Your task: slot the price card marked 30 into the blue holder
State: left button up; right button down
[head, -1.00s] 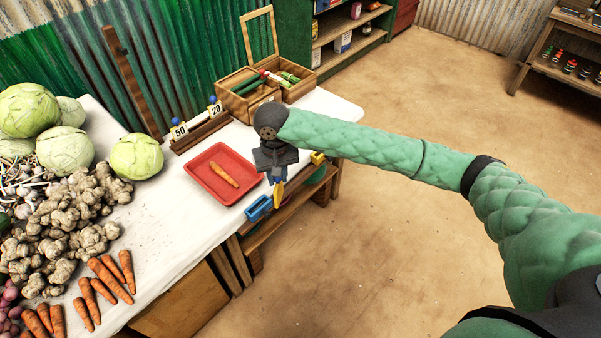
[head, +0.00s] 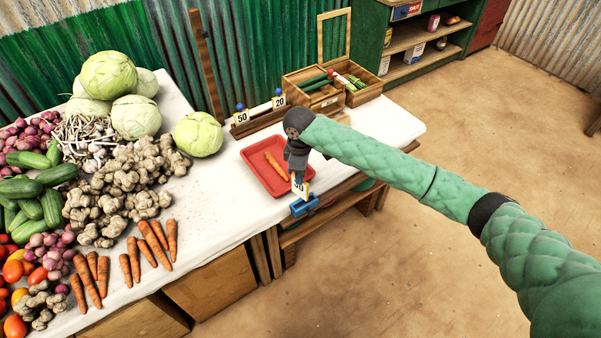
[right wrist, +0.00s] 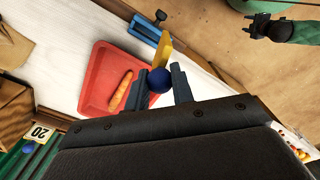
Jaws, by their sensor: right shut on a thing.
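My right gripper (head: 297,176) is shut on the blue ball knob (right wrist: 159,80) of a price card (head: 300,189). The card hangs upright below the fingers, its pale face towards the head camera; its number is partly hidden, with a 0 readable. Its yellow side (right wrist: 166,48) shows in the right wrist view. The blue holder (head: 304,207) sits at the table's front edge, just under the card; it also shows in the right wrist view (right wrist: 143,28). I cannot tell whether the card's lower edge touches it. My left gripper (right wrist: 259,25) shows small in the right wrist view, its jaws unclear.
A red tray (head: 254,158) with a carrot lies just behind the holder. Cards marked 50 (head: 242,118) and 20 (head: 279,102) stand in a wooden rack at the back. A wooden box (head: 315,98) stands behind. Vegetables fill the left of the table.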

jog(key=n, duration=0.2)
jog(key=w+f+n, duration=0.1)
jog(key=n, duration=0.1)
jog(key=shift+d, duration=0.35)
jog(key=f+n, duration=0.2)
jog(key=n, duration=0.2)
jog(key=f+n+b, duration=0.1)
jog(key=f+n, duration=0.1)
jog(key=n, duration=0.1)
jog(key=f+n, duration=0.2)
jog(key=n, duration=0.2)
jog(key=shift+w+d+f+n+b, duration=0.3)
jog(key=shift+w+d+f+b, duration=0.05)
jog(key=shift+f+b, duration=0.05)
pick_arm(q)
jog(key=r, duration=0.1)
jog(key=w+d+r, duration=0.1)
jog(key=r, duration=0.1)
jog(key=shift+w+d+r, duration=0.15)
jog(key=shift+d+r, duration=0.05)
jog(key=shift+r, duration=0.05)
pick_arm(e)
jog(key=shift+f, duration=0.35)
jog(key=c, duration=0.6)
grip_release()
jog(key=shift+o, duration=0.2)
